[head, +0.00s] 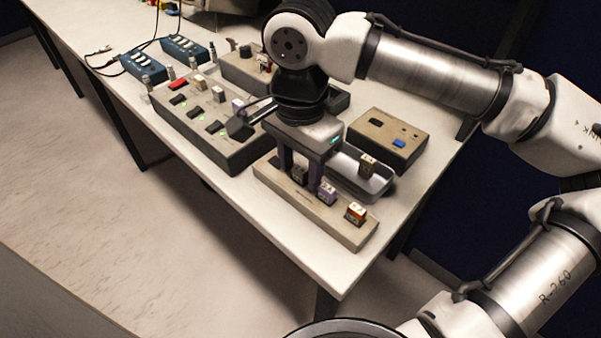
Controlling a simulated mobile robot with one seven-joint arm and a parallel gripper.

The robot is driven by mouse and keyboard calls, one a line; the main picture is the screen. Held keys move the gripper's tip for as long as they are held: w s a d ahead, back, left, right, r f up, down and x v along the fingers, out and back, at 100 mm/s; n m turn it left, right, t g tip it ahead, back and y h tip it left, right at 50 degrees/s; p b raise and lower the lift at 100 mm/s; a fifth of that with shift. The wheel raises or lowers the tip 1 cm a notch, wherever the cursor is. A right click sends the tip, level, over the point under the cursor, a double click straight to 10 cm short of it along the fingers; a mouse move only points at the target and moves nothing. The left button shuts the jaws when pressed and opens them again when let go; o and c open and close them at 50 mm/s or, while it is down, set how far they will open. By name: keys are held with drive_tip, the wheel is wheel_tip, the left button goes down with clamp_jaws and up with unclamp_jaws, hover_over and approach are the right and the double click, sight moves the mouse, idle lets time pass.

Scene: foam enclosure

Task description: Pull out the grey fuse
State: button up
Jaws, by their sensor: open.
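A long beige fuse holder (345,229) lies near the front right corner of the table. A dark greyish fuse (299,176), probably the grey one, stands in it, with a purple-sided fuse (326,194) and an orange-and-white fuse (356,213) to its right. My gripper (299,170) points down over the holder, its fingers apart. The greyish fuse shows between the fingers, partly hidden; I cannot tell whether they touch it. The right finger is close to the purple fuse.
A metal tray (378,185) with a brownish fuse (367,164) stands just behind the holder. A box with a blue button (399,143) is behind it. A panel with several slots and fuses (235,150) is at left. Blue power strips (184,48) lie farther back.

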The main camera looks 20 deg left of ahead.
sight(300, 169)
idle(0.4)
clamp_jaws()
drive_tip(key=shift+r+p, duration=0.15)
drive_tip(key=shift+p, duration=0.15)
drive_tip(key=shift+r+p, duration=2.9)
drive_tip(key=shift+p, duration=0.15)
